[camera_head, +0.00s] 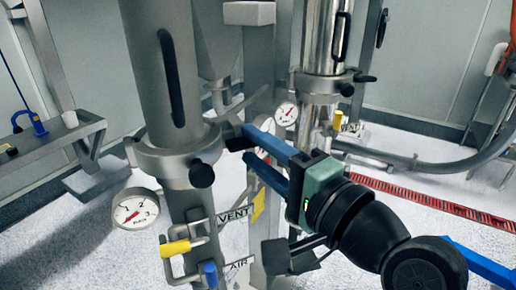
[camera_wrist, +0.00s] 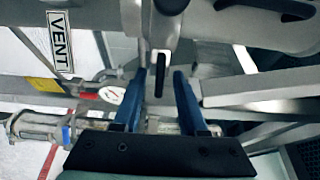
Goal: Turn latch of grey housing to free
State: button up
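A tall grey housing (camera_head: 150,65) stands at left centre in the head view, with a collar (camera_head: 172,162) around it. The collar carries a round black knob (camera_head: 202,173) at its front. A short black latch handle (camera_head: 239,144) sticks out on the collar's right side. My gripper (camera_head: 248,143) has its two blue fingers around or beside this handle; contact cannot be told. A dark knob (camera_wrist: 170,5) shows at the top edge.
A pressure gauge (camera_head: 133,212), a yellow-handled valve (camera_head: 175,248) and a blue-handled valve (camera_head: 210,273) sit below the collar. A second shiny column (camera_head: 325,40) with its own collar stands behind my gripper. A bench (camera_head: 60,140) is at left.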

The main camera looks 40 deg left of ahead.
grip_shut()
dwell(0.3)
jog(key=n, duration=0.3)
jog(key=shift+r+n+h, duration=0.1)
jog(key=shift+n+h, duration=0.2)
jog(key=shift+h, duration=0.1)
jog(key=n+h, duration=0.1)
jog(key=n, duration=0.3)
jog(key=shift+n+t, duration=0.4)
jog(key=n+t+h+b, duration=0.1)
jog(key=n, duration=0.2)
jog(key=shift+s+r+n, duration=0.1)
jog(key=shift+n, duration=0.3)
jog(key=shift+s+n+t+h+b, duration=0.1)
jog(key=shift+n+t+h+b, duration=0.35)
jog(key=shift+n, duration=1.15)
jog(key=shift+r, duration=0.1)
jog(key=shift+o, duration=0.5)
grip_release()
